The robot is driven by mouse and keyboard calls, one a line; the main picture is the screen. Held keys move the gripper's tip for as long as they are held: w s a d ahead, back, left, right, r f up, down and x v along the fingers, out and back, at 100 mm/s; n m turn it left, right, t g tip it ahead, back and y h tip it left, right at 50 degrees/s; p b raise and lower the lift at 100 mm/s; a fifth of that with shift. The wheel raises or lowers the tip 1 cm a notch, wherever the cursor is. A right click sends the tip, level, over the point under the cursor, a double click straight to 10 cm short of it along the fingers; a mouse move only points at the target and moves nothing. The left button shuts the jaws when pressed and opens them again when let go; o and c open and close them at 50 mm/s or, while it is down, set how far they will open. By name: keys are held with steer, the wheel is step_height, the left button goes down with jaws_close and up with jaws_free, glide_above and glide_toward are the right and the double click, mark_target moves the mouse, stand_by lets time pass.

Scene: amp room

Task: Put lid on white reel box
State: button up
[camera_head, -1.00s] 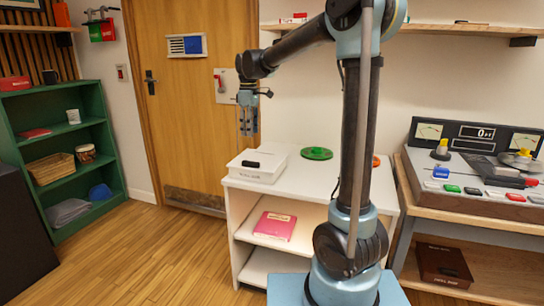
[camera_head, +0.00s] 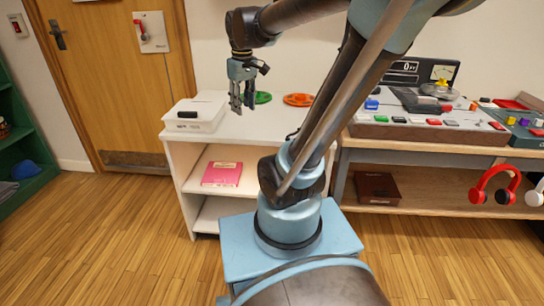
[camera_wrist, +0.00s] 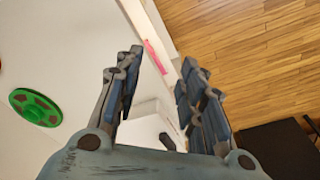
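The white reel box (camera_head: 200,122) stands at the left end of the white shelf unit's top. A small dark piece (camera_head: 187,114) shows on it, perhaps a handle or label; I cannot tell whether a separate lid lies on the box. My gripper (camera_head: 242,106) points down above the shelf top, right of the box, and holds nothing. In the wrist view the two fingers (camera_wrist: 162,58) are apart, and part of the white box (camera_wrist: 148,130) with a dark piece (camera_wrist: 167,141) shows between and beyond them.
A green reel (camera_head: 262,97) and an orange reel (camera_head: 299,99) lie on the white shelf unit (camera_head: 240,132). A pink box (camera_head: 222,174) is on its lower shelf. A mixing console (camera_head: 430,133) stands on the wooden bench at right. The floor in front is clear.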

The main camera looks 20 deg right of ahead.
steer(key=s+d+f+m, duration=0.3)
steer(key=s+f, duration=0.3)
steer(key=s, duration=0.1)
steer(key=s+d+f+m+t, duration=0.1)
steer(key=s+d+f+m, duration=0.2)
steer(key=s+f, duration=0.4)
steer(key=shift+d+f, duration=0.25)
steer(key=shift+d, duration=0.1)
steer(key=shift+w, duration=0.1)
stand_by(0.4)
